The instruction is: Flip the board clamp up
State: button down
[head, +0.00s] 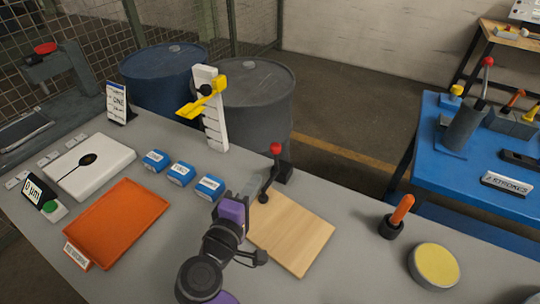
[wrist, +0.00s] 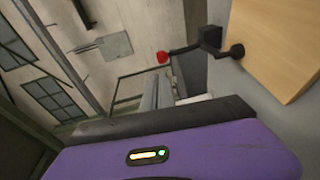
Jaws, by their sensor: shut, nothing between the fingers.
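The board clamp (head: 283,173) is a small black piece at the far left corner of the wooden board (head: 297,235). Its red knob (head: 275,148) stands above it on a thin dark handle, and a dark round foot is near the board's edge. In the wrist view the clamp (wrist: 208,39) is at the top right, with its red knob (wrist: 162,57) to the left and the board (wrist: 280,45) to the right. My gripper (head: 250,188) is shut and empty. It is left of the clamp, close to the board's left edge, and I see no contact with the knob.
Several blue labelled blocks (head: 181,174) and an orange tray (head: 118,222) lie to the left. A white stand with a yellow lever (head: 203,98) is behind. A dark holder with an orange handle (head: 401,210) and a yellow-topped disc (head: 434,264) are to the right.

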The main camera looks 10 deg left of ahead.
aim_at(273, 150)
jog(key=p+x, duration=0.1)
jog(key=x, duration=1)
jog(key=shift+w+p, duration=0.2)
jog(key=shift+p, duration=0.1)
jog(key=shift+w+r, duration=0.1)
